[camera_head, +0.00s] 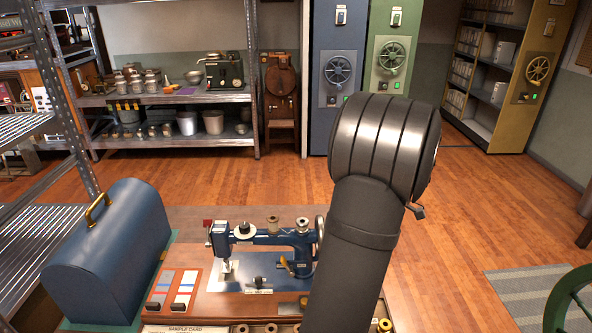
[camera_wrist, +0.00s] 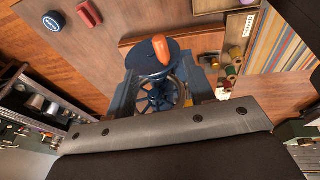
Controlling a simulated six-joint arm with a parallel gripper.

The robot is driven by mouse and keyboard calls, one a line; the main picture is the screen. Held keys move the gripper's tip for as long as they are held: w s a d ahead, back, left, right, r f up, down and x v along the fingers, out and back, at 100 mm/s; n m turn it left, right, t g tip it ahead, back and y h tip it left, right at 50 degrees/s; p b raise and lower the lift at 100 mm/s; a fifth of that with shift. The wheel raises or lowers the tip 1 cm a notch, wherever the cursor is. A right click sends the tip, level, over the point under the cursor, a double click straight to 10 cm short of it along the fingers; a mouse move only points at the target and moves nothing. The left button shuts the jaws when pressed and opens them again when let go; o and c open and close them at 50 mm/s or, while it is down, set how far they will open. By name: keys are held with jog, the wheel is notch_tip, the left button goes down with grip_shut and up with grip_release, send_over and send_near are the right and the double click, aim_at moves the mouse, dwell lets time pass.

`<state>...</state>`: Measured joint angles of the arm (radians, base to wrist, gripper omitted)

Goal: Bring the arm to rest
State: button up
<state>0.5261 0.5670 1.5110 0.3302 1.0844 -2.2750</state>
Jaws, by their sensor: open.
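My arm rises dark and thick in the front right of the head view, with a ribbed rounded joint at its top. In the wrist view a wide dark part of mine with a grey bolted edge fills the bottom. I see nothing held. The blue sewing machine (camera_head: 268,250) stands on its wooden base just left of my arm, which hides part of its right side. In the wrist view a blue machine with a spoked wheel (camera_wrist: 160,97) and an orange-topped disc lies beyond the bolted edge; I cannot tell whether it touches.
A blue domed case (camera_head: 108,245) with a brass handle stands left of the sewing machine. A metal rack (camera_head: 65,110) rises at the far left. A green wheel (camera_head: 572,300) shows at the lower right. Open wooden floor (camera_head: 470,215) lies right of my arm, before the cabinets.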

jog(key=x, duration=0.7)
jog(key=shift+f, duration=0.25)
jog(key=v, duration=0.8)
jog(key=x, duration=0.6)
jog(key=s+x, duration=0.1)
jog(key=x, duration=0.2)
jog(key=shift+f, duration=0.45)
jog(key=shift+s+f, duration=0.2)
jog(key=shift+f, duration=0.25)
